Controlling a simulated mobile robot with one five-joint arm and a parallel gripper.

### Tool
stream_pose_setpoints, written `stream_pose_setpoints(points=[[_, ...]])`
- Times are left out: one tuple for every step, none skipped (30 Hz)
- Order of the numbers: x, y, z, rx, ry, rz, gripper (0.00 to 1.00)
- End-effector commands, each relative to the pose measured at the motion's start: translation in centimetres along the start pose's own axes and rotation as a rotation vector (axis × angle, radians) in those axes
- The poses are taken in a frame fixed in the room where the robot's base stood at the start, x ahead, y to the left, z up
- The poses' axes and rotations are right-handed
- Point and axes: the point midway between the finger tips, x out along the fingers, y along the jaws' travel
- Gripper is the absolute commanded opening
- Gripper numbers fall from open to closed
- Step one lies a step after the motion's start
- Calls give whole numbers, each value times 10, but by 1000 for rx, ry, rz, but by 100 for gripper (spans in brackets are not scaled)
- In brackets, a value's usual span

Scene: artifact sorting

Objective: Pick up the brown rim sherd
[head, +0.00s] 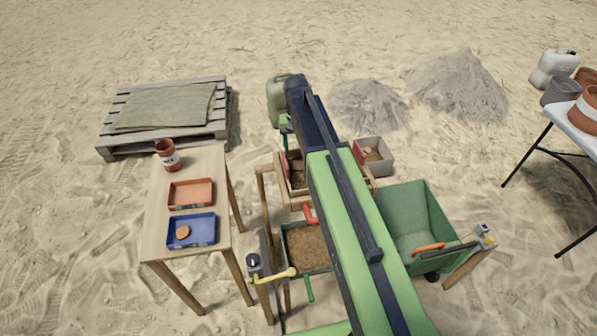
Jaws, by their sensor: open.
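I cannot make out a piece that is surely the brown rim sherd. A small orange-brown piece (183,231) lies in the blue tray (205,241) on the wooden table; its rim shape is too small to tell. A wooden-framed box (281,172) with brown soil inside stands under my arm, which covers much of it. My green and dark arm reaches up the middle of the picture. My gripper is hidden beyond or beneath the arm's dark far end.
An orange tray (190,194) and a banded brown pot (168,155) stand on the wooden table (157,222). A soil-filled tray (306,249) and a green wheelbarrow (412,215) flank my arm. A pallet (225,124), grey boxes and sand heaps (458,85) lie beyond.

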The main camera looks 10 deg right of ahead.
Motion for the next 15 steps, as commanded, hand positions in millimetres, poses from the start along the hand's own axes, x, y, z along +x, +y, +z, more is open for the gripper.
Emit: stream_pose_setpoints(points=[[2,0,0,0,0,0,58],[5,0,1,0,0,0,58],[11,1,2,0,0,0,58],[16,1,2,0,0,0,58],[21,1,3,0,0,0,58],[28,2,4,0,0,0,58],[34,3,5,0,0,0,58],[40,3,5,0,0,0,58],[46,3,5,-1,0,0,58],[50,3,5,-1,0,0,58],[53,3,5,-1,0,0,58],[54,3,5,-1,0,0,58],[54,2,5,-1,0,0,58],[53,2,5,-1,0,0,58],[51,2,5,-1,0,0,58]])
